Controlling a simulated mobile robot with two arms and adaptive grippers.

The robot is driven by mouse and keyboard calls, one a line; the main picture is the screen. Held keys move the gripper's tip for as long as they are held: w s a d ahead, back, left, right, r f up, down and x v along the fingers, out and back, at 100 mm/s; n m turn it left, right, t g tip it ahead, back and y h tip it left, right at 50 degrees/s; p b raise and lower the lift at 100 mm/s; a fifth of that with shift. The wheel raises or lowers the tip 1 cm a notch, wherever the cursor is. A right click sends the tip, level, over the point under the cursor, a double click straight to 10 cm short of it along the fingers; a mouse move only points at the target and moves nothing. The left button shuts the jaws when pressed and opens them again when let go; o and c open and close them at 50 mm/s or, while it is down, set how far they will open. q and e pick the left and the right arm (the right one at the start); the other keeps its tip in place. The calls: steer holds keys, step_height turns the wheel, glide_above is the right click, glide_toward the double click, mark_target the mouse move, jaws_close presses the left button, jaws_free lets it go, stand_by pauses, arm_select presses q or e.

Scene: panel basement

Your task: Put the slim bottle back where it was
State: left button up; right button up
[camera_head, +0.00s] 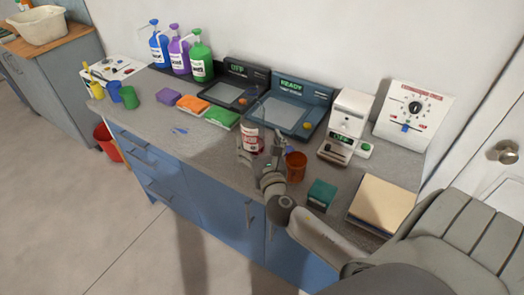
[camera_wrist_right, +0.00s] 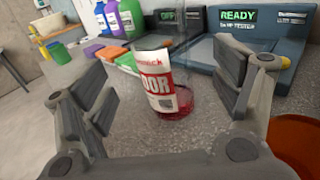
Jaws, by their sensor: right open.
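A clear bottle with red liquid and a white and red label (camera_head: 252,138) stands on the grey counter, in front of the lit testers; I cannot tell for certain that it is the slim bottle. My right gripper (camera_head: 264,152) is open, with its fingers near the bottle on the counter side. In the right wrist view the bottle (camera_wrist_right: 165,88) shows between the two spread fingers of the gripper (camera_wrist_right: 165,100), with a visible gap on each side. My left gripper is not in view.
An orange-brown cup (camera_head: 296,167) stands close right of the gripper, with a teal box (camera_head: 321,194) beyond it. Blue, purple and green jugs (camera_head: 201,65) are at back left.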

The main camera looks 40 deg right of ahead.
steer(key=v, duration=0.3)
steer(key=shift+s+a, duration=0.1)
steer(key=shift+s, duration=0.15)
stand_by(0.4)
